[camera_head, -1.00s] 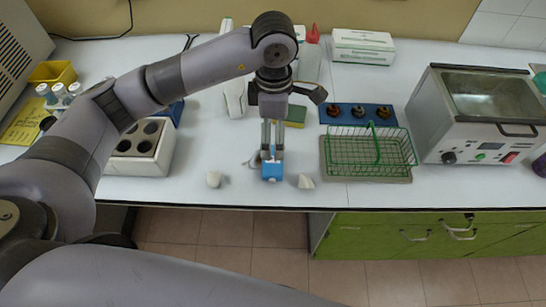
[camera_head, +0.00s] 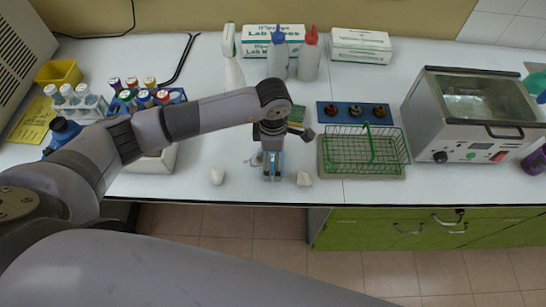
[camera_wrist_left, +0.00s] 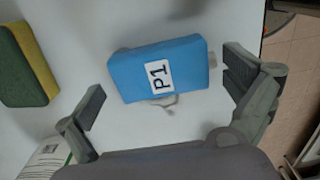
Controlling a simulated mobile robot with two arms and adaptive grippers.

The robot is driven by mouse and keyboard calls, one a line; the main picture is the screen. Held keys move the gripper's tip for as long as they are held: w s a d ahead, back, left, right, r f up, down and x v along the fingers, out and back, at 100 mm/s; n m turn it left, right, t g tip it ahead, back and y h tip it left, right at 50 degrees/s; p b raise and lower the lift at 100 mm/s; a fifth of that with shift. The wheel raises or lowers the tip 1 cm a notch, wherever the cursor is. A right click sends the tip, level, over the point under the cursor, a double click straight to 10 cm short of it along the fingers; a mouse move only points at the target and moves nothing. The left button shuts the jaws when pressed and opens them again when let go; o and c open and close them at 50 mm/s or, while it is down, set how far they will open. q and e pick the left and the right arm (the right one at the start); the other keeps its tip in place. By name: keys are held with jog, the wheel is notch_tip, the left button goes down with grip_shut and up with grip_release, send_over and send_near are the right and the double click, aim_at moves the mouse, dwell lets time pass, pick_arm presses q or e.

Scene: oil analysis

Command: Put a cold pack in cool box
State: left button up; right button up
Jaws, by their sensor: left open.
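The cold pack is a blue block labelled P1 (camera_wrist_left: 160,72), lying on the white bench. In the head view the cold pack (camera_head: 272,174) is small and mostly covered by my left gripper (camera_head: 272,163). In the left wrist view the fingers of my left gripper (camera_wrist_left: 165,74) are spread open on either side of the pack, with visible gaps. A white box (camera_head: 150,164) at the left, behind my left arm, may be the cool box; my arm hides most of it. My right gripper is not in view.
A green wire basket (camera_head: 364,150) and a heated bath (camera_head: 475,115) stand to the right. Small white pieces (camera_head: 217,176) (camera_head: 304,179) flank the gripper near the bench's front edge. A green-yellow sponge (camera_wrist_left: 28,65), bottles (camera_head: 309,58) and tube racks (camera_head: 75,105) stand around.

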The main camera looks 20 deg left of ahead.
aim_at(273, 158)
pick_arm(q)
jog(key=shift+c, duration=0.4)
jog(key=c, duration=1.2)
jog(key=shift+c, duration=0.2)
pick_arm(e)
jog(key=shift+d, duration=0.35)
pick_arm(q)
jog(key=shift+r, duration=0.15)
jog(key=shift+w+r, duration=0.1)
jog(key=shift+r, duration=0.55)
notch_tip(273, 158, up, 17)
jog(key=b, duration=0.5)
jog(key=s+a+f+m, duration=0.2)
jog(key=s+a+m, duration=0.1)
jog(key=m, duration=0.7)
jog(key=s+a+f+m, duration=0.3)
jog(key=s+m, duration=0.2)
jog(key=m, duration=0.6)
jog(key=shift+s+f, duration=0.2)
jog(key=shift+f, duration=0.15)
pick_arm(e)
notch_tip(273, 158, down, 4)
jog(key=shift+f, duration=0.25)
